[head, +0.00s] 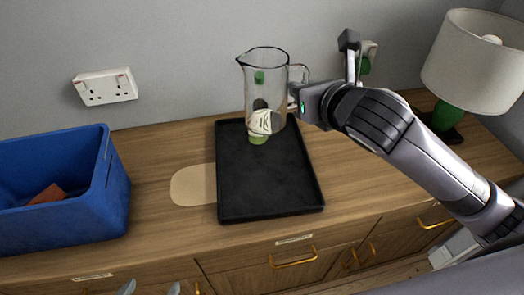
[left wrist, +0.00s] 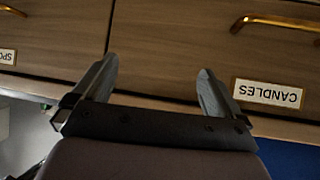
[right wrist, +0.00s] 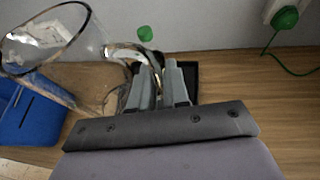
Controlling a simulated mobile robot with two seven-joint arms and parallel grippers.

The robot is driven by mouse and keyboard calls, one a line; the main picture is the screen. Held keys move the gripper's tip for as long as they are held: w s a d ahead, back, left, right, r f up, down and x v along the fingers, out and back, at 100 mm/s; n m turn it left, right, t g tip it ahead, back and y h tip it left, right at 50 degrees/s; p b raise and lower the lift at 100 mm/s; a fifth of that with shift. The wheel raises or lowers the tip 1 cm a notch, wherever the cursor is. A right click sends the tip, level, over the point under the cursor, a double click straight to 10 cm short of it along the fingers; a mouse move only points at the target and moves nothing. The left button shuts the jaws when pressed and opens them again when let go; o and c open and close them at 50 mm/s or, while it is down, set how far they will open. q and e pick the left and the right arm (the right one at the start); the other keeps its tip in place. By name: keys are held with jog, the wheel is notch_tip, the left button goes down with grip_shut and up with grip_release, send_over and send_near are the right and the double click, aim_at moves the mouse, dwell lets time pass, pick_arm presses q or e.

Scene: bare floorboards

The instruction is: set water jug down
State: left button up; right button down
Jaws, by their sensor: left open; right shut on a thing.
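The water jug (head: 283,88) is clear glass with a dark rim. It is upright at the back end of the black tray (head: 268,190); I cannot tell whether its base touches the tray. My right gripper (head: 298,94) is shut on the jug's handle, which shows between the fingers in the right wrist view (right wrist: 157,80). The jug's body (right wrist: 85,55) is left of the fingers there. A white and green item (head: 260,123) shows through the glass. My left gripper (left wrist: 154,75) is open and empty in front of the drawers, its fingertips low in the head view (head: 150,288).
A blue bin (head: 110,195) with a reddish-brown thing inside stands left of the tray. A lamp (head: 475,60) stands at the right. A pale oval patch (head: 190,186) marks the wooden top (head: 155,150). The tray's front half is clear. Gold-handled drawers are below.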

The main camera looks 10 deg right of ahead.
jog(key=shift+d, duration=0.1)
jog(key=shift+f, duration=0.35)
pick_arm(q)
jog(key=f+b, duration=0.3)
jog(key=shift+w+f+b, duration=0.25)
jog(key=shift+f+b, duration=0.15)
pick_arm(e)
send_over(294, 180)
jog(key=f, duration=1.9)
jog(key=shift+w+f, duration=0.1)
jog(key=shift+w, duration=0.1)
jog(key=shift+f, duration=0.15)
jog(key=c, duration=1.1)
grip_release()
jog(key=shift+s+r, duration=0.2)
pick_arm(q)
jog(key=shift+r+p, duration=0.3)
pick_arm(e)
jog(key=v, duration=1.1)
jog(key=shift+s, duration=0.3)
